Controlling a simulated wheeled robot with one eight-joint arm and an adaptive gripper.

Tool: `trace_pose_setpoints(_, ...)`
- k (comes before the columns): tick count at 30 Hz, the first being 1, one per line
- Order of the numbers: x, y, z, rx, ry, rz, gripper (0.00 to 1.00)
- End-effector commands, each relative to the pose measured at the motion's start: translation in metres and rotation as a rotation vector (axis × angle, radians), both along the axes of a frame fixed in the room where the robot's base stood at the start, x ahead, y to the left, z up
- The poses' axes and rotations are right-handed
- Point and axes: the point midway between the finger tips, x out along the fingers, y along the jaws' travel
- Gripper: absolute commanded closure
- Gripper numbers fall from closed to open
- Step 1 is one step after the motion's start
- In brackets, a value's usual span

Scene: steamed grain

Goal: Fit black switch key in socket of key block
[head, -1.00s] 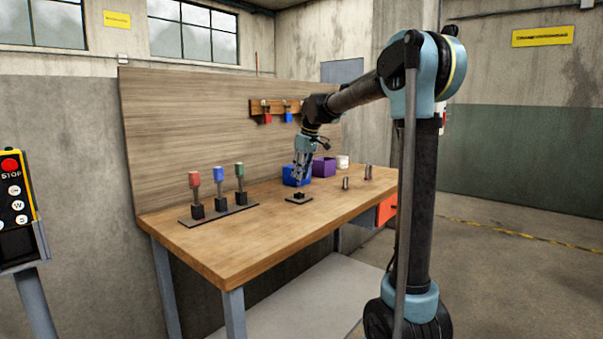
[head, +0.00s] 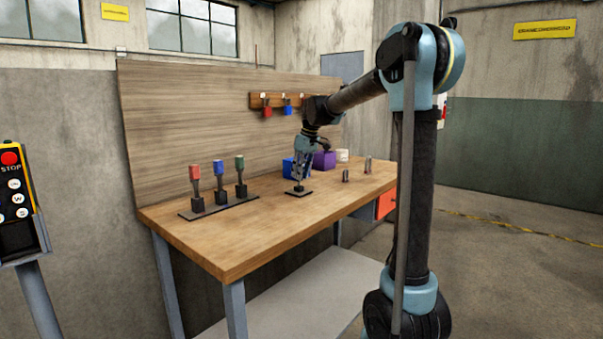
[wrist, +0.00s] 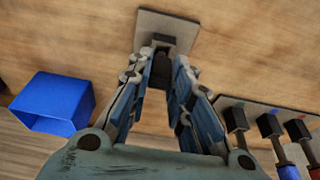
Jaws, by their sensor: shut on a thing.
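The key block sits on a small dark plate (head: 309,193) on the workbench; the plate also shows in the wrist view (wrist: 164,22). My gripper (head: 298,187) points down with its fingertips right at the block. In the wrist view my gripper (wrist: 164,52) is shut on a dark thing (wrist: 161,70), which I take to be the black switch key. The fingers hide most of the block and its socket. I cannot tell whether the key is inside the socket or just above it.
A strip (head: 222,208) with red, blue and green keys in black blocks lies to the left on the workbench (head: 270,232). A blue bin (wrist: 55,100), a purple bin (head: 324,160) and a white pot (head: 342,155) stand behind. Small metallic cylinders (head: 368,165) stand to the right.

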Motion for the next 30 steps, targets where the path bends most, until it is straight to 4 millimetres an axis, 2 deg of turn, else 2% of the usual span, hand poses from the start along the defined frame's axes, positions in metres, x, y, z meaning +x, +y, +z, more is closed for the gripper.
trace_pose_setpoints(18,0.000,0.000,-0.017,0.000,0.000,0.000,0.99)
trace_pose_setpoints(30,0.000,0.000,-0.020,0.000,0.000,0.000,0.99)
